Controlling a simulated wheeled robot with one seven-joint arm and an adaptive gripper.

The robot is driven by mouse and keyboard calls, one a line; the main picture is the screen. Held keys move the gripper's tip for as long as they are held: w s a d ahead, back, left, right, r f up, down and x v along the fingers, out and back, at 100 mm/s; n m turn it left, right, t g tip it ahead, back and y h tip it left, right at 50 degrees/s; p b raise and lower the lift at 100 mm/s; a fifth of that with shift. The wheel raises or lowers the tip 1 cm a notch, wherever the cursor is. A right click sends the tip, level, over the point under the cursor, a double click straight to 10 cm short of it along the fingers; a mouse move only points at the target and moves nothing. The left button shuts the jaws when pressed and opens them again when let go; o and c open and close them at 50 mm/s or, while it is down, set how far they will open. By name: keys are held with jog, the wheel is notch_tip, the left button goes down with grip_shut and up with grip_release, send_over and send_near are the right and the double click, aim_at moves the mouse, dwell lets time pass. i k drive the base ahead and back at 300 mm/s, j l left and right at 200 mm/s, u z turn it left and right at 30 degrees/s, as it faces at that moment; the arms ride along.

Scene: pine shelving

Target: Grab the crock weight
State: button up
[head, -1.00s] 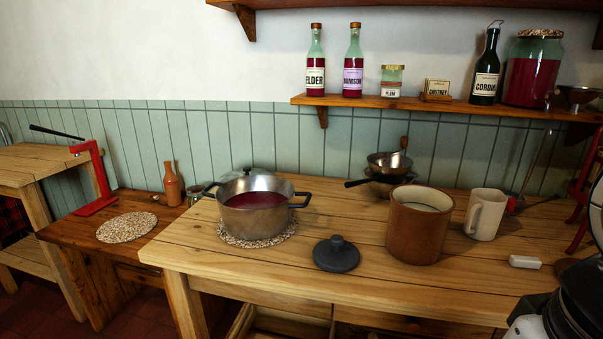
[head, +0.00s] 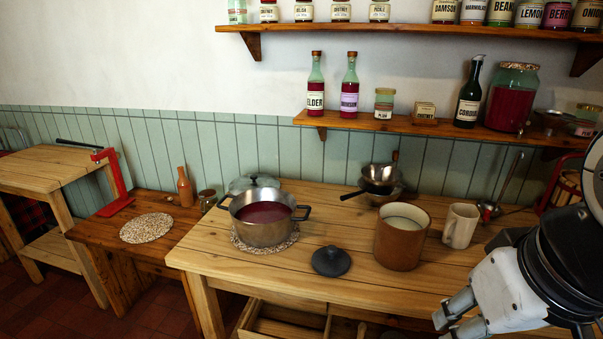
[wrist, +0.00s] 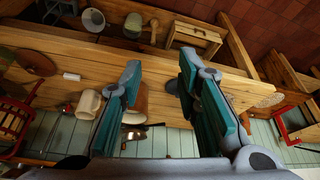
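The crock weight looks to be the dark grey disc with a knob (head: 331,262), lying flat on the front of the pine table. The brown crock (head: 400,246) stands open to its right, with pale contents. My gripper (head: 443,322) is at the lower right, in front of the table and to the right of the disc. In the wrist view my gripper (wrist: 160,78) is open, with nothing between its fingers. There a dark piece beside the right finger (wrist: 172,86) may be the disc, mostly hidden; the crock (wrist: 141,100) is partly hidden behind the left finger.
A steel pot (head: 264,222) of red liquid sits on a speckled mat left of the disc. A mug (head: 460,226) stands right of the crock, and pans (head: 378,178) behind it. A bottle shelf (head: 420,124) hangs above. The table front beside the disc is clear.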

aim_at(330, 261)
jog(key=i+l+u, duration=0.45)
jog(key=l, duration=0.2)
jog(key=i+l+u, duration=0.2)
jog(key=l, duration=0.2)
